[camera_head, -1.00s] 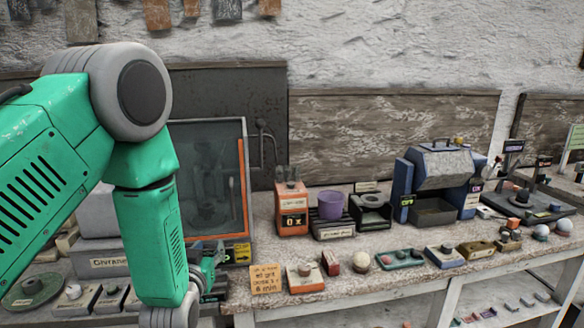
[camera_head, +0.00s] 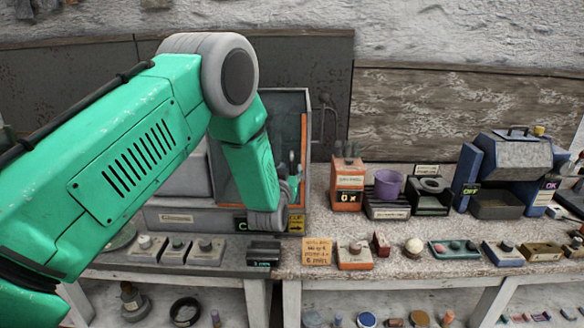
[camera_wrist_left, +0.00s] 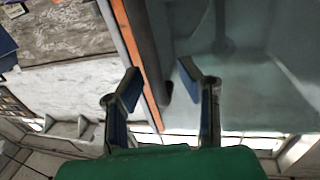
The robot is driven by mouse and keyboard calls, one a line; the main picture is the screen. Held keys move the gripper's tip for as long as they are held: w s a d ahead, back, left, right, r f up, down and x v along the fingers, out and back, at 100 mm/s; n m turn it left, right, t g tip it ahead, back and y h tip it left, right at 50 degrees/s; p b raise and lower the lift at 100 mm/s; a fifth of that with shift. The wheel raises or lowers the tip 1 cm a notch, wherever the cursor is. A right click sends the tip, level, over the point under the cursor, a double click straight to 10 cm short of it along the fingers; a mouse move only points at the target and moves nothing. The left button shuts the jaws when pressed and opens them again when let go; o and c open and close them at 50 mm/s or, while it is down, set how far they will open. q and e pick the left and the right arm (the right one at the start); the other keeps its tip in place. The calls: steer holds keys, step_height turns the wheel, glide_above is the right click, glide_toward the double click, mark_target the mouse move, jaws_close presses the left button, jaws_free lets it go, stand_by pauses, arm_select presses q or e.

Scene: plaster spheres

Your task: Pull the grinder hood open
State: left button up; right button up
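The grinder hood (camera_head: 284,112) is a clear-paned box with an orange strip down its right edge, left of centre in the head view. It looks closed. My left arm covers much of it. My left gripper (camera_head: 291,182) is in front of the pane, close to the orange strip. In the left wrist view my left gripper (camera_wrist_left: 161,82) is open, its two fingers apart. The hood pane (camera_wrist_left: 250,85) fills the right side there. A grey upright bar (camera_wrist_left: 148,45), seemingly the handle, runs beside the orange strip and appears between the fingers; contact is not visible. My right gripper is not in view.
On the bench right of the hood stand an orange box (camera_head: 347,185), a purple cup (camera_head: 389,183) and a blue machine (camera_head: 512,165). Small blocks line the front edge, with an orange note card (camera_head: 317,252). Several knobbed blocks (camera_head: 176,249) sit below the hood.

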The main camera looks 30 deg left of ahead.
arm_select(q)
steer(key=shift+w+a+f, duration=0.1)
steer(key=shift+w+a, duration=0.15)
steer(key=shift+w, duration=0.15)
steer(key=shift+d, duration=0.35)
jaws_close()
steer(key=shift+a, duration=0.1)
steer(key=shift+s+a, duration=0.15)
steer(key=shift+a, duration=0.05)
steer(key=s+a, duration=0.6)
steer(key=a, duration=0.4)
steer(key=s+a, duration=0.7)
steer(key=a, duration=0.4)
steer(key=shift+b, duration=0.3)
steer(key=shift+f, duration=0.1)
